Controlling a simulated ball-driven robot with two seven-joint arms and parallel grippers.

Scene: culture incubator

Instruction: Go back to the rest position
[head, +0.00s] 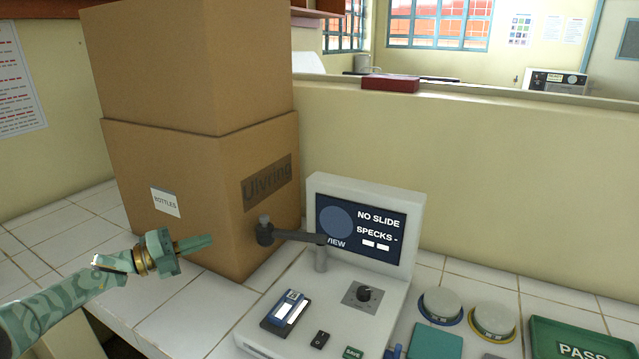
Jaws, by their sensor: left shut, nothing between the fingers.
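My left gripper (195,243) is green and comes in from the left. It is shut and empty, in the air in front of the lower cardboard box (190,195). Its fingers point right, toward the dark arm of the viewer device (365,285), and look apart from it. My right gripper is not in view.
A second box (185,65) is stacked on the lower one. The device's screen (362,228) reads "NO SLIDE". Two round lidded pots (441,303) (492,318), a teal block (436,342) and a green "PASS" tray (545,325) are at the lower right. White tiles lie bare at left.

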